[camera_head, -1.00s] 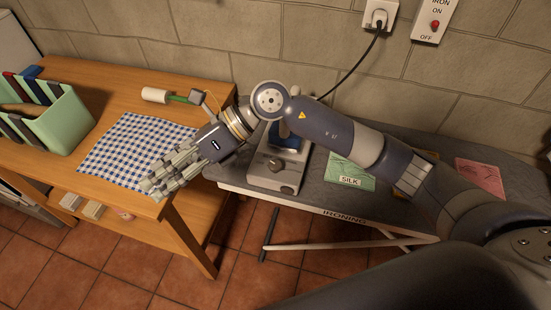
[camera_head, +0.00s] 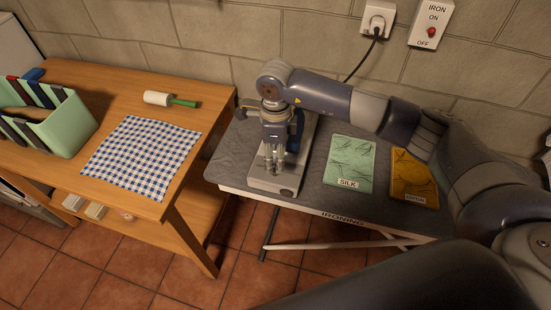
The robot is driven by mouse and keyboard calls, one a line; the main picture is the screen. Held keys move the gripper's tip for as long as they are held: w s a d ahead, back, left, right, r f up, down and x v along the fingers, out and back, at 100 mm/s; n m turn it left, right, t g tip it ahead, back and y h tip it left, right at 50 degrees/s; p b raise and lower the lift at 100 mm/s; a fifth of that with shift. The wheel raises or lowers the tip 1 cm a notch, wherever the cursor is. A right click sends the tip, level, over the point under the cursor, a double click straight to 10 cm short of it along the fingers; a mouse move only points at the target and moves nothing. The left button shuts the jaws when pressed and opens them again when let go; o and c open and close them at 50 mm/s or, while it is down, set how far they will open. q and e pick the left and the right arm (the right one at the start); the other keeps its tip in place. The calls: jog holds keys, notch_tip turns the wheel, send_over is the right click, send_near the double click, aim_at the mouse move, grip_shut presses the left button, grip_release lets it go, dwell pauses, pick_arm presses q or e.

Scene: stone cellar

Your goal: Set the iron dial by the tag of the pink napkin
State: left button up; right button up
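The iron (camera_head: 297,130) stands on a grey metal base (camera_head: 287,185) on the ironing board (camera_head: 233,160). My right gripper (camera_head: 275,168) points down over the front of this base, where the dial is. The fingers cover the dial, and I cannot tell whether they touch or grip it. The pink napkin is hidden behind my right arm, so its tag cannot be read. A green napkin (camera_head: 352,160) with a tag reading SILK lies on the board. My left gripper is out of view.
A wooden table (camera_head: 105,97) stands at left with a blue checked cloth (camera_head: 143,157), a green-handled roller (camera_head: 172,99) and a green divided holder (camera_head: 60,125). On the wall are a socket (camera_head: 378,18) with a plugged cable and an IRON ON/OFF switch (camera_head: 431,27).

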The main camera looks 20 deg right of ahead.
aim_at(275, 167)
jog(key=shift+f+p, duration=0.45)
jog(key=shift+f, duration=1.6)
jog(key=c, duration=1.1)
